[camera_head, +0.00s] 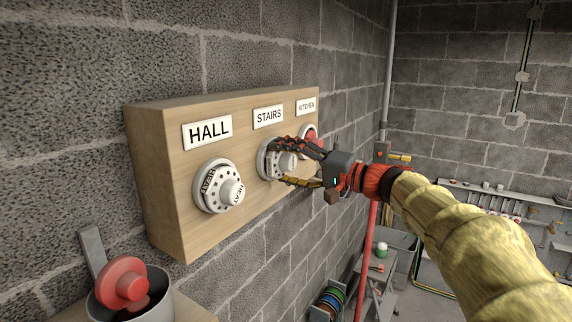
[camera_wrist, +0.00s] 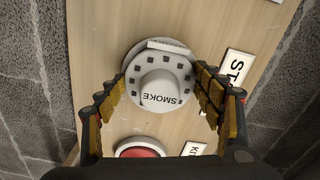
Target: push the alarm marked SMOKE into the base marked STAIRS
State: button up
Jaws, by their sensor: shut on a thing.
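The white round alarm marked SMOKE (camera_wrist: 160,90) has a ring of dark slots and a raised middle knob. My gripper (camera_head: 278,163) is shut on it, one finger on each side, as the wrist view (camera_wrist: 162,80) shows. In the head view the alarm (camera_head: 288,162) is at the white base (camera_head: 263,161) below the STAIRS label (camera_head: 268,117) on the wooden board. The alarm covers most of this base; a pale rim shows past it. I cannot tell whether the alarm is fully seated.
On the same wooden board (camera_head: 170,160), a white alarm marked HEAT (camera_head: 220,187) sits under HALL, and a red-centred unit (camera_head: 309,133) sits under KITCHEN, close beyond my gripper.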

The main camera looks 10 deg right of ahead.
jog(key=shift+w+a, duration=0.15)
dwell(0.3)
jog(key=shift+r, duration=0.1)
jog(key=o, duration=1.2)
jog(key=o, duration=0.4)
jog(key=shift+b+v, duration=2.1)
jog(key=shift+v, duration=2.4)
